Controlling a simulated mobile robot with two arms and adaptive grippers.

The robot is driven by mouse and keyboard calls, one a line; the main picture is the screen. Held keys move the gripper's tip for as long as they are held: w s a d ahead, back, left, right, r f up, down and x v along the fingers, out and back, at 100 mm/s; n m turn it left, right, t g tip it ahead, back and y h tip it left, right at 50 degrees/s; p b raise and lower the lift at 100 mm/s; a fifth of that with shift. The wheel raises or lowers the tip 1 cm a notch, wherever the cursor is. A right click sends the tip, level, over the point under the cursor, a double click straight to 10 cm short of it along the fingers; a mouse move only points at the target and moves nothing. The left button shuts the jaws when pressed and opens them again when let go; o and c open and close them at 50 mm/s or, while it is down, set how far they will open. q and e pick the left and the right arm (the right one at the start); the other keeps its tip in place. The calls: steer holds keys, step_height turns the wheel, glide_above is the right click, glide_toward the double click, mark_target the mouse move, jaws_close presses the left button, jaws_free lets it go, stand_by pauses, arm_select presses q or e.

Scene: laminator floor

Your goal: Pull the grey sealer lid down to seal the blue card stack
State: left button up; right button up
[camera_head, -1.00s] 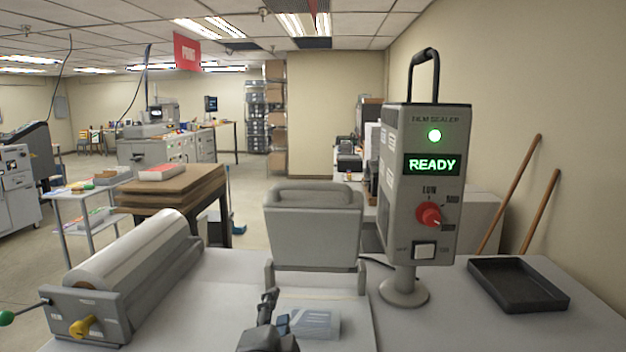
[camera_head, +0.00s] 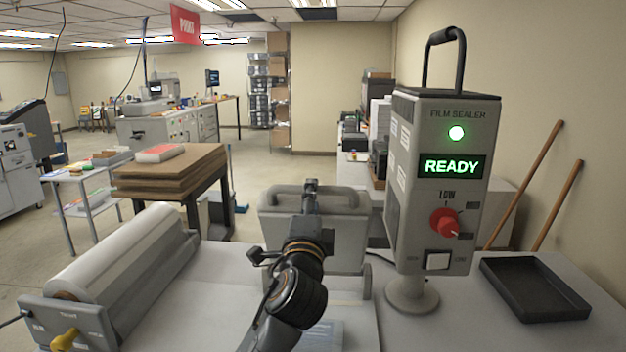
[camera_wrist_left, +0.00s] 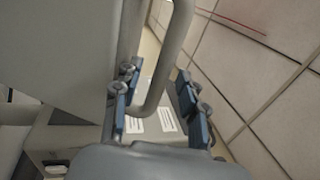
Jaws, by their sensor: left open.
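The grey sealer lid (camera_head: 345,240) stands raised and upright behind the sealer bed. Its handle bar runs along its top edge. My left gripper (camera_head: 311,190) is up at this bar, with the arm reaching in front of the lid. In the left wrist view the gripper (camera_wrist_left: 157,108) is open, and the handle bar (camera_wrist_left: 172,60) passes between its two blue-padded fingers. The lid's grey face (camera_wrist_left: 60,45) fills the upper left there. The blue card stack (camera_head: 322,335) lies on the bed below, partly hidden by my arm. My right gripper is not in view.
The film sealer control box (camera_head: 440,185) reads READY with a green light and stands right of the lid. A black tray (camera_head: 535,290) lies at the right. A film roller (camera_head: 125,265) stands at the left of the table.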

arm_select(q)
steer(key=shift+r+p+x, duration=0.2)
steer(key=shift+p+x, duration=0.15)
steer(key=shift+x, duration=0.8)
steer(key=shift+w, duration=0.5)
steer(key=shift+s, duration=0.1)
steer(key=c, duration=0.9)
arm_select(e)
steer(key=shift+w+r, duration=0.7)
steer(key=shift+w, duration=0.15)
